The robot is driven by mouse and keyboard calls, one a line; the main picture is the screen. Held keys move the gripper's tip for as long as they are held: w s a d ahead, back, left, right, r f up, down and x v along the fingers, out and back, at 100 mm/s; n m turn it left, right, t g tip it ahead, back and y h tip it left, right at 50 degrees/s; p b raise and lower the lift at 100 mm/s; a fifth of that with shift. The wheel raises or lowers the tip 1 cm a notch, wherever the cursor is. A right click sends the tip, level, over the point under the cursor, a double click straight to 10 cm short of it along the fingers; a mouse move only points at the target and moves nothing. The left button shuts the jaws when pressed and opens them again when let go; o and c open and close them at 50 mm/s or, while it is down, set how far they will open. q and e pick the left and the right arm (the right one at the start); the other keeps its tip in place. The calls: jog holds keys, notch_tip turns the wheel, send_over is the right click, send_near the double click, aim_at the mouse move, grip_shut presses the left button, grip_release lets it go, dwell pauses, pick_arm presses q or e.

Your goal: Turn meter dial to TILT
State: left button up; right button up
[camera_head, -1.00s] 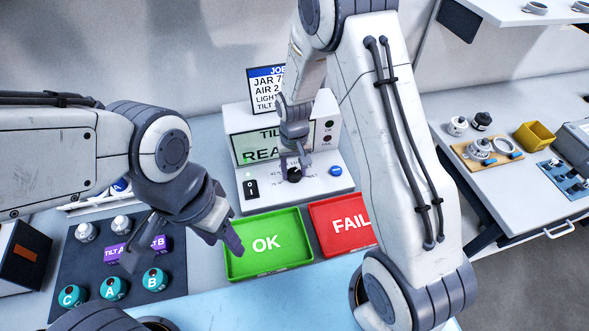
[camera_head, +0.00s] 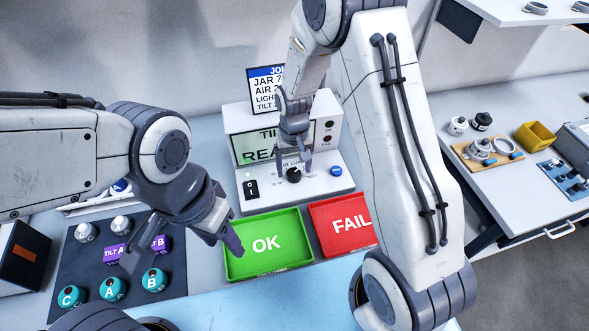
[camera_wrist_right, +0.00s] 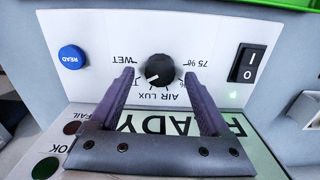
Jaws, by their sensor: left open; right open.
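The meter (camera_head: 330,182) has a black round dial (camera_head: 294,175) on its sloped white front panel. The dial also shows in the right wrist view (camera_wrist_right: 160,68), where its white pointer line points to the lower left. Labels WET, AIR and LUX are readable around it; others are partly hidden by the fingers. My right gripper (camera_head: 294,154) is open above the dial, its fingers apart on either side in the wrist view (camera_wrist_right: 165,90). The meter's screen (camera_head: 250,150) shows text starting "TIL" and "REA", partly covered. My left gripper (camera_head: 184,252) is open and empty, left of the green tray.
A green OK tray (camera_head: 240,272) and a red FAIL tray (camera_head: 325,243) lie in front of the meter. A dark mat (camera_head: 70,262) with labelled jars and purple tilt pieces is at left. A blue READ button (camera_wrist_right: 72,57) and a black power switch (camera_wrist_right: 248,62) flank the dial.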

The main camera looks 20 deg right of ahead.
aim_at(294, 173)
notch_tip(294, 173, up, 9)
jog(key=b, duration=0.1)
dwell(0.6)
